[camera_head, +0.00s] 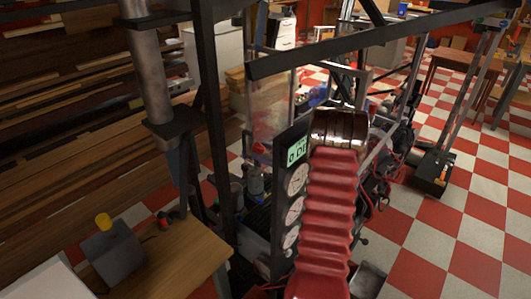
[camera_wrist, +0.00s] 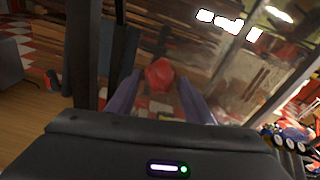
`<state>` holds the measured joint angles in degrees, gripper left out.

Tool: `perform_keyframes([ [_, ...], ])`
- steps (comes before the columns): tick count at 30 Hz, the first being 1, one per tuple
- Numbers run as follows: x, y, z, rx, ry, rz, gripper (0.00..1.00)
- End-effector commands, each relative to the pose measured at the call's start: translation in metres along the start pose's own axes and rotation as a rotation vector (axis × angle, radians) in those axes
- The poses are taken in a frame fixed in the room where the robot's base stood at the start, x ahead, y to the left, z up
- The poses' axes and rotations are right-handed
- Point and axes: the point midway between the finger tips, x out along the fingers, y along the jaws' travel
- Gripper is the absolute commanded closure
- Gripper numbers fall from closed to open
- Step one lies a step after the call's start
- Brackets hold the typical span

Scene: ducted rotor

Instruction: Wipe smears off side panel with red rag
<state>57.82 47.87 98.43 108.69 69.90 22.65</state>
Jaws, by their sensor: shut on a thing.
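The red rag (camera_wrist: 160,75) is a crumpled bunch between the two fingertips of my gripper (camera_wrist: 160,84) in the wrist view. The gripper is shut on it. In the head view a small red patch (camera_head: 260,148), which looks like the rag, shows low against the side panel (camera_head: 268,98). The side panel is a clear upright sheet with hazy, brownish smears in the head view. In the wrist view the panel (camera_wrist: 228,72) lies ahead and to the right, with bright reflections and cloudy marks. I cannot tell whether the rag touches it.
A dark upright post (camera_head: 211,110) and a dark crossbar (camera_head: 380,42) frame the space near the panel. A wooden bench (camera_head: 165,262) with a grey box (camera_head: 116,257) is at lower left. Checkered floor (camera_head: 430,235) is open on the right.

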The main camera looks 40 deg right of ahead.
Motion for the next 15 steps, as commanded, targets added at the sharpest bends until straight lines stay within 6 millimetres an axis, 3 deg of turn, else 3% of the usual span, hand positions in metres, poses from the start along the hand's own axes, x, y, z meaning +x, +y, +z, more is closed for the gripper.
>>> perform_keyframes([
  [7,0.001,-0.002,0.0,0.0,0.0,0.0,0.71],
  [15,0.001,-0.018,-0.003,-0.002,-0.001,-0.001,0.71],
])
